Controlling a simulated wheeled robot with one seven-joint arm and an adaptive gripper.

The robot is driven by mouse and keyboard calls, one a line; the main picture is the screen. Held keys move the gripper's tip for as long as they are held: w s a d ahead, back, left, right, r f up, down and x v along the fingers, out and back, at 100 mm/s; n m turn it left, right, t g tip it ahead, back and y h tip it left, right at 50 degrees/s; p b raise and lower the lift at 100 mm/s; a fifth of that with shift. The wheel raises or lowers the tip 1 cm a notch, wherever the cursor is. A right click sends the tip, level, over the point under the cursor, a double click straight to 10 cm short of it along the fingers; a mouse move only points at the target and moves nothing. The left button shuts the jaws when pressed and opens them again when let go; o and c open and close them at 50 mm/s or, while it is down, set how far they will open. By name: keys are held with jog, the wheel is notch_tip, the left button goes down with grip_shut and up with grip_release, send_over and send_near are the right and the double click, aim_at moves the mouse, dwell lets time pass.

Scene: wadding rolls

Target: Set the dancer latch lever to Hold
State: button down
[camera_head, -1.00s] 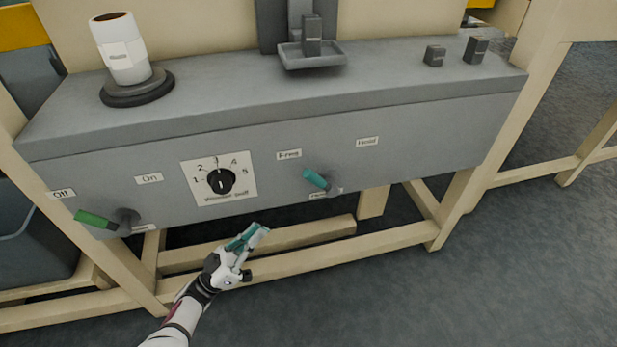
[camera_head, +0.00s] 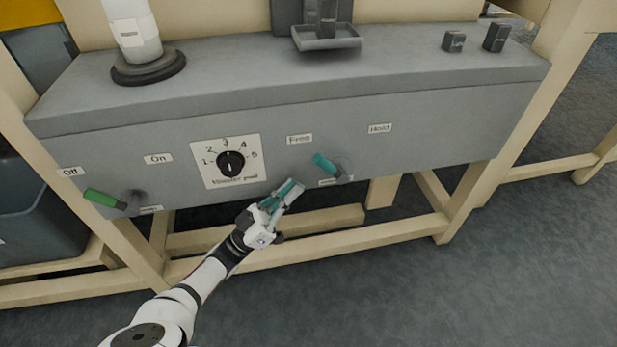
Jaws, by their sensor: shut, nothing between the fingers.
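The dancer latch lever (camera_head: 325,164) has a teal handle on a grey round pivot, on the front face of the grey machine box. Its handle points up and left, toward the "Free" label (camera_head: 300,139). The "Hold" label (camera_head: 380,128) is up and right of the pivot. A small plate under the lever is too blurred to read. My gripper (camera_head: 292,189) is shut and empty, with teal and white fingers. In the picture it is just below and left of the lever, with a small gap showing to the handle.
A green-handled lever (camera_head: 104,198) with "Off" (camera_head: 70,172) and "On" (camera_head: 158,159) labels is at left. A numbered dial (camera_head: 230,162) lies between the levers. Wooden frame bars (camera_head: 330,240) run below the box. The floor in front at right (camera_head: 480,280) is clear.

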aim_at(330, 166)
jog(key=shift+b+x, duration=0.7)
jog(key=shift+x, duration=1.95)
jog(key=shift+r, duration=0.1)
